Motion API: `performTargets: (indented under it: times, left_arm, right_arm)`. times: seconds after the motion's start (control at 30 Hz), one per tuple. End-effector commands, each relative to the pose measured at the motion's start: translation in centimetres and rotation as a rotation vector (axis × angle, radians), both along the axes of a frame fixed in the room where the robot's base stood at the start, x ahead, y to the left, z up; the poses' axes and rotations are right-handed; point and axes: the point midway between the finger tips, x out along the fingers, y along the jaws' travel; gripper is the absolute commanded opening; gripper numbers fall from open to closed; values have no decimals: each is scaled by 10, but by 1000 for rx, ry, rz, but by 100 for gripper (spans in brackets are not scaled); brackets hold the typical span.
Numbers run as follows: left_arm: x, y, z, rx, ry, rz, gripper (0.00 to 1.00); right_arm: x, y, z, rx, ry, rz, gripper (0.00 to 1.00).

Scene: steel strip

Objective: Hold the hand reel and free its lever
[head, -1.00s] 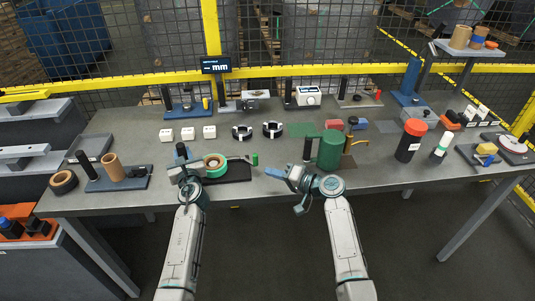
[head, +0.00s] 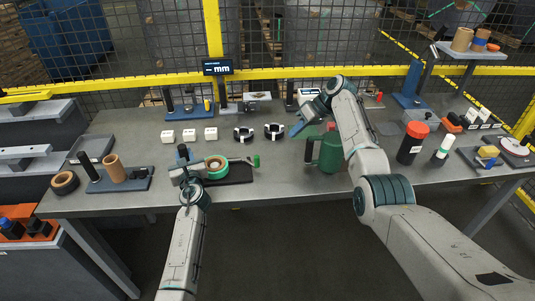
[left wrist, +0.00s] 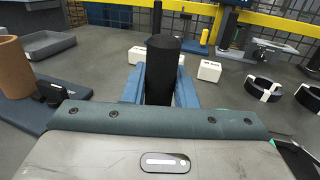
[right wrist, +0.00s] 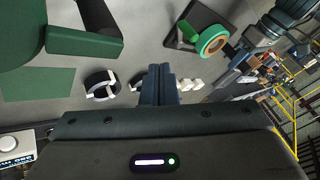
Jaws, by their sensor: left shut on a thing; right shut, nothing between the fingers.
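The hand reel (head: 215,162) is a ring with a green rim and a tan centre on a black base at the front left of the table. Its lever (head: 242,160) reaches right, ending in a green grip. My left gripper (head: 183,158) is shut on the reel's black upright handle (left wrist: 163,72), which stands between its fingers in the left wrist view. My right gripper (head: 298,128) is shut and empty, above the table behind the green can and apart from the reel. The reel also shows in the right wrist view (right wrist: 211,41).
A green can (head: 329,153) stands right of the reel, beside my right arm. Two black-and-white rings (head: 274,131) and white blocks (head: 189,134) lie behind the reel. A red-capped black cylinder (head: 410,146) stands to the right. Bare table lies between reel and can.

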Motion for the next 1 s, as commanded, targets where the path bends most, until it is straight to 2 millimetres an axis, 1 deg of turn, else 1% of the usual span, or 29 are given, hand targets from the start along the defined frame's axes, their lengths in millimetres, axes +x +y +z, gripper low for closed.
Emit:
performTargets:
  times: [0.33,0.47,0.57,0.83,0.9,1.0]
  left_arm:
    - [-1,1,-2,-1,3,2,0]
    - [-1,1,-2,-1,3,2,0]
    - [-1,1,-2,-1,3,2,0]
    - [-1,1,-2,-1,3,2,0]
    - [-1,1,-2,-1,3,2,0]
    - [-1,1,-2,-1,4,2,0]
  right_arm:
    - [-2,0,-2,-11,17,-2,0]
    - [-2,3,-7,-10,17,-2,0]
    - [-1,11,-16,-9,18,-1,0]
    - [1,42,-57,-9,20,-1,0]
    - [2,48,-64,-10,17,0,0]
    - [3,52,-71,-9,18,-2,0]
